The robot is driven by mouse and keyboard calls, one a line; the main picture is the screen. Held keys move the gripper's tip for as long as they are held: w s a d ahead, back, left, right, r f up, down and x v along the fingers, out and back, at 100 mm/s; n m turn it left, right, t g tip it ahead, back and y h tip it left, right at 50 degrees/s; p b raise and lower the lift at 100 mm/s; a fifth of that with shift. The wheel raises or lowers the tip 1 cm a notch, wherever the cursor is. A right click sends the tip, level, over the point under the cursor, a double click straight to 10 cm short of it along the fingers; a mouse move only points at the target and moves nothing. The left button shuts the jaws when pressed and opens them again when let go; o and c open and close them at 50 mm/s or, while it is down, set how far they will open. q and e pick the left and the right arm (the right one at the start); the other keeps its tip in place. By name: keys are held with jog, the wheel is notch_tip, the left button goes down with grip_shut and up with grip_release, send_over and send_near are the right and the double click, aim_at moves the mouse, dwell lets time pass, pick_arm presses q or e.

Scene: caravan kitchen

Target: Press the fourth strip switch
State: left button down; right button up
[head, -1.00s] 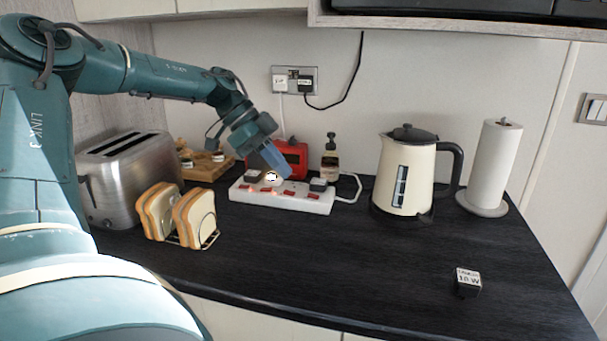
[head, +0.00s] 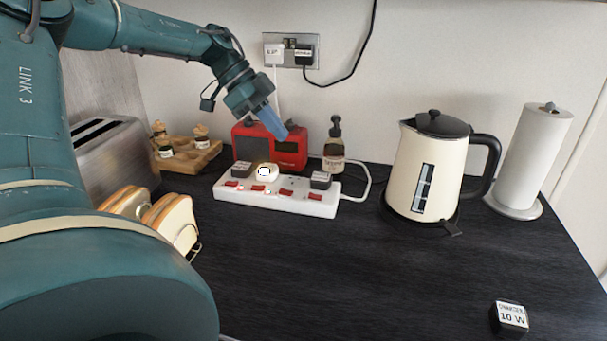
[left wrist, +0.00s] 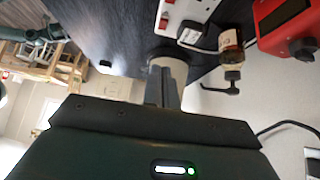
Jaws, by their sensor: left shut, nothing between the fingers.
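The white power strip (head: 275,203) lies on the dark counter, with a row of red switches along its front edge. The fourth, rightmost switch (head: 315,196) is visible below a black plug (head: 320,181). Another black plug and a round white plug (head: 266,172) sit further left. My left gripper (head: 284,134) is shut and empty, above and behind the strip, in front of the red radio. It is apart from the switches. In the left wrist view, its closed fingers (left wrist: 163,88) point toward the counter, and part of the strip (left wrist: 190,12) shows at the top. My right gripper is not in view.
The red radio (head: 290,151) and a dark bottle (head: 334,150) stand behind the strip. A cream kettle (head: 405,178) and paper roll (head: 535,150) stand right. A toaster (head: 115,158) and toast rack (head: 187,240) are left. A small black block (head: 509,318) lies front right.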

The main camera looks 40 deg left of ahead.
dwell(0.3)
pick_arm(q)
send_over(316, 196)
jog(key=s+a, duration=0.1)
jog(key=a, duration=0.1)
notch_tip(316, 196, down, 7)
jog(key=shift+s+a+f, duration=0.1)
jog(key=shift+s+f, duration=0.05)
jog(key=shift+f, duration=0.05)
notch_tip(316, 196, down, 3)
jog(key=shift+f, duration=0.7)
